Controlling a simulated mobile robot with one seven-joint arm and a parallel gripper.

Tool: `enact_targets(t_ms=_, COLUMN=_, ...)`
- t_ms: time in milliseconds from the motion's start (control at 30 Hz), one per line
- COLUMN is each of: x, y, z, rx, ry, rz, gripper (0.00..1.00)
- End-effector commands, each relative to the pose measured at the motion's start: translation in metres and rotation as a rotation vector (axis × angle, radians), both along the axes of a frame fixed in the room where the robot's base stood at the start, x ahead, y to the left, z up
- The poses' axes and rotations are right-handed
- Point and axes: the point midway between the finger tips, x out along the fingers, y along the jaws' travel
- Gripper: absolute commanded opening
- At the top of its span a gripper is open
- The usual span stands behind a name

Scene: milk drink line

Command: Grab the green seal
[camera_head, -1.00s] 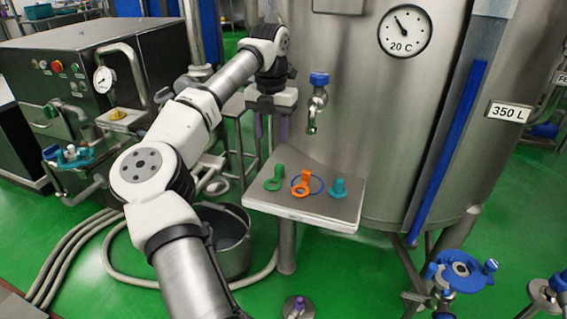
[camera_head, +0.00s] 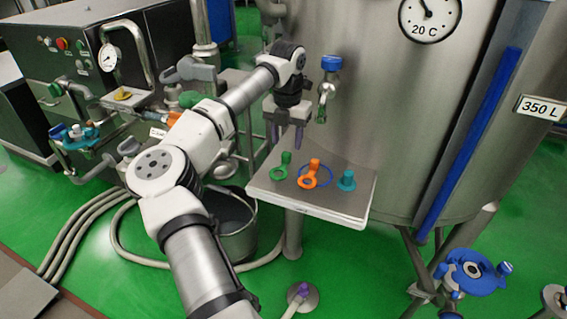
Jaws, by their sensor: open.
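The green seal (camera_head: 281,166), a ring with an upright tab, lies at the back left of the small steel shelf table (camera_head: 335,205). My gripper (camera_head: 286,144) points down with its two purple-grey fingers apart and empty. In the picture it is just above the green seal, and the fingertips look close to its tab. I cannot tell the exact height or whether they touch.
An orange seal (camera_head: 313,171) stands with a blue ring (camera_head: 330,172) beside it, right of the green seal. A teal plug (camera_head: 346,181) is further right. A tap with a blue top (camera_head: 330,66) juts from the tank (camera_head: 400,120) close to my gripper.

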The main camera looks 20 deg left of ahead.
Motion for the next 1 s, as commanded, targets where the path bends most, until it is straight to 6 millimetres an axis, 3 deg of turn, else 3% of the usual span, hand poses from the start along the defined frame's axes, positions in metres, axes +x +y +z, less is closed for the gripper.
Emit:
enact_targets(t_ms=300, x=-0.006, y=0.001, z=-0.043, rx=-0.003, ry=0.002, rz=-0.001, gripper=0.47)
enact_targets(t_ms=633, x=-0.006, y=0.001, z=-0.050, rx=-0.001, ry=0.001, rz=0.000, gripper=0.46)
enact_targets(t_ms=1000, x=-0.006, y=0.001, z=-0.050, rx=-0.001, ry=0.001, rz=0.000, gripper=0.00)
